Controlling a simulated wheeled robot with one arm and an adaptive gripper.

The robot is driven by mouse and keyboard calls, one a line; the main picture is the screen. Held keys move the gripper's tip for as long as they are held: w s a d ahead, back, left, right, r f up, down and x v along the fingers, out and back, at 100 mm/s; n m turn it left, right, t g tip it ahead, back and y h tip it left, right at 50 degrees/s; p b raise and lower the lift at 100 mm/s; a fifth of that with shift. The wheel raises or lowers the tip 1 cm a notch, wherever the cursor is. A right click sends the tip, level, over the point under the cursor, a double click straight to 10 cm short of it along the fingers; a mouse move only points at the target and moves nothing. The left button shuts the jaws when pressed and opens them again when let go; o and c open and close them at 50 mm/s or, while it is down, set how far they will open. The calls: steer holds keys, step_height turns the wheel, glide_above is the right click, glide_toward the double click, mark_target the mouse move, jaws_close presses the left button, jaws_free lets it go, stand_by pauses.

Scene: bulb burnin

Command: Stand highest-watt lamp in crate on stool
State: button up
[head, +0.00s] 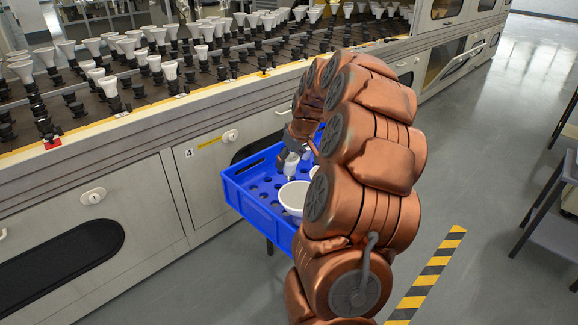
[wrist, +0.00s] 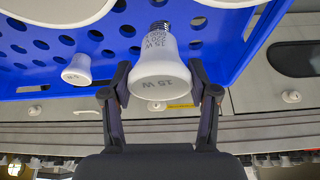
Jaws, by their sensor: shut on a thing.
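My gripper (wrist: 160,74) is shut on a white lamp (wrist: 166,80) with a dark screw base. A large white round lamp (head: 293,196) stands in the crate, and another is partly hidden by my arm. The wrist view shows a small lamp (wrist: 77,70) and two large white rims cut off at the top. The stool is mostly hidden beneath the crate.
A long grey machine (head: 120,190) with a rack of several white lamps on black sockets runs behind the crate. Its front carries a label "4" and locks. A striped floor strip (head: 432,272) lies at right, with open floor around it and dark-legged furniture at the right edge.

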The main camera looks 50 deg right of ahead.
mark_target(290, 180)
steer(key=shift+f+b, duration=0.9)
steer(key=shift+f, duration=1.4)
steer(key=shift+f, duration=1.75)
steer(key=o, duration=1.2)
steer(key=shift+o, duration=0.2)
steer(key=shift+r, duration=0.15)
steer(key=v, duration=1.1)
steer(key=shift+s+r, duration=0.25)
steer(key=shift+r, duration=0.05)
steer(key=shift+a, duration=0.1)
